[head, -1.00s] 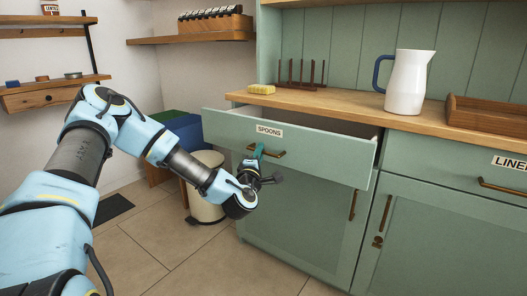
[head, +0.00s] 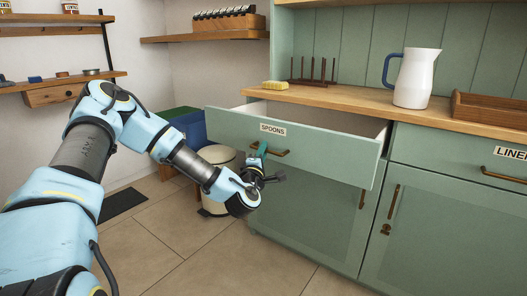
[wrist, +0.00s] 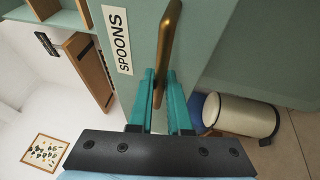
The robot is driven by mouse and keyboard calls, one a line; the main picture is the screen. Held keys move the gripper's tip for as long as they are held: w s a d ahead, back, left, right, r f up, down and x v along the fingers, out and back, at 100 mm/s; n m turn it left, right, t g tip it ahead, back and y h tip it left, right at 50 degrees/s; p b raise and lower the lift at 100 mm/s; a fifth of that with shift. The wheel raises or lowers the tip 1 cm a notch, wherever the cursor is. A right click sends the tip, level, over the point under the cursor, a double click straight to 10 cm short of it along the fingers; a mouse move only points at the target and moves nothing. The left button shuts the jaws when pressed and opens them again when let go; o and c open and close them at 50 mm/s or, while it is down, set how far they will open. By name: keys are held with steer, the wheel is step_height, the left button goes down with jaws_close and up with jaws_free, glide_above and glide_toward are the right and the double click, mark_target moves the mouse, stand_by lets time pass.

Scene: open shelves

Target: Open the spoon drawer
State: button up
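The spoon drawer (head: 325,152) is a green drawer front under the wooden counter, with a white SPOONS label (head: 272,129) and a brass bar handle (head: 283,154). It stands pulled out, with its pale inside partly showing behind the front. In the wrist view the label (wrist: 117,40) and the brass handle (wrist: 170,35) are close up. My gripper (wrist: 162,90) has its teal fingers on either side of the handle, closed on it. In the head view my gripper (head: 262,151) is at the handle's left part. The drawer's contents are not visible.
A white jug (head: 415,79), a yellow sponge (head: 275,85), a peg rack (head: 316,72) and a wooden tray (head: 490,108) stand on the counter. A cream bin (head: 216,158) stands left of the cabinet. The floor in front (head: 185,250) is clear.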

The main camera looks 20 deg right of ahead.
steer(key=o, duration=0.4)
steer(key=v, duration=1)
steer(key=shift+s+a+b, duration=0.25)
steer(key=shift+s+b, duration=0.05)
steer(key=shift+s, duration=0.05)
